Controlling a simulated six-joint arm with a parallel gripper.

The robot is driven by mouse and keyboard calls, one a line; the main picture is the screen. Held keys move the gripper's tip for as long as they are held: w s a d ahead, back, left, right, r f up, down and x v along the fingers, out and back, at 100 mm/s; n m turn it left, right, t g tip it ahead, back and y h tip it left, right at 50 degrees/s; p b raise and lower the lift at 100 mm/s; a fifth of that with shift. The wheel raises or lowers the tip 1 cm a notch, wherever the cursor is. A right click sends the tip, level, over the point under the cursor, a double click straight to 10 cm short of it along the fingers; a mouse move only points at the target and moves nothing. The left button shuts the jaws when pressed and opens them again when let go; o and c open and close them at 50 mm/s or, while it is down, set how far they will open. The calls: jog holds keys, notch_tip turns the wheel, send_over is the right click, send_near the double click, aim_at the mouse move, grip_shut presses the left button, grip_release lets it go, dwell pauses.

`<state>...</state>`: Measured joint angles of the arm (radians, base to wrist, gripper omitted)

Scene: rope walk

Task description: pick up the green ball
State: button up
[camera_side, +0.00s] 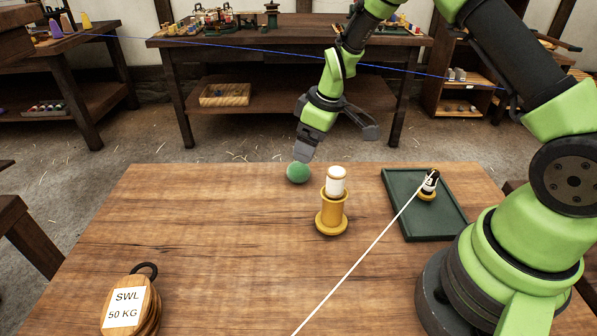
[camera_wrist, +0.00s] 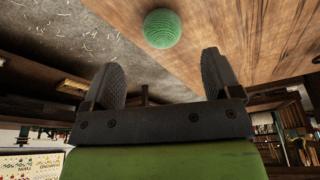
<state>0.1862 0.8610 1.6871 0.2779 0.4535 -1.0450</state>
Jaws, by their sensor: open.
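The green ball (camera_side: 298,173) sits on the wooden table near its far edge. It also shows in the wrist view (camera_wrist: 162,28), at the top middle, beyond the fingertips. My gripper (camera_side: 336,142) is open and empty. In the side view one finger overlaps the top of the ball, and the other finger is spread out to the right. In the wrist view the two fingers (camera_wrist: 162,78) are wide apart and the ball is not between them. I cannot tell whether the finger touches the ball.
A yellow holder (camera_side: 332,217) with a white cylinder stands right of the ball. A green tray (camera_side: 457,229) holds a small dark-and-yellow figure. A white line runs from it across the table. A wooden block (camera_side: 131,309) marked SWL 50 KG lies front left. The table's left middle is clear.

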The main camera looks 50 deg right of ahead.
aim_at(301, 164)
jog(key=x, duration=0.8)
jog(key=shift+w+a+r, duration=0.1)
jog(key=shift+a, duration=0.1)
jog(key=shift+c, duration=0.2)
jog(key=c, duration=1)
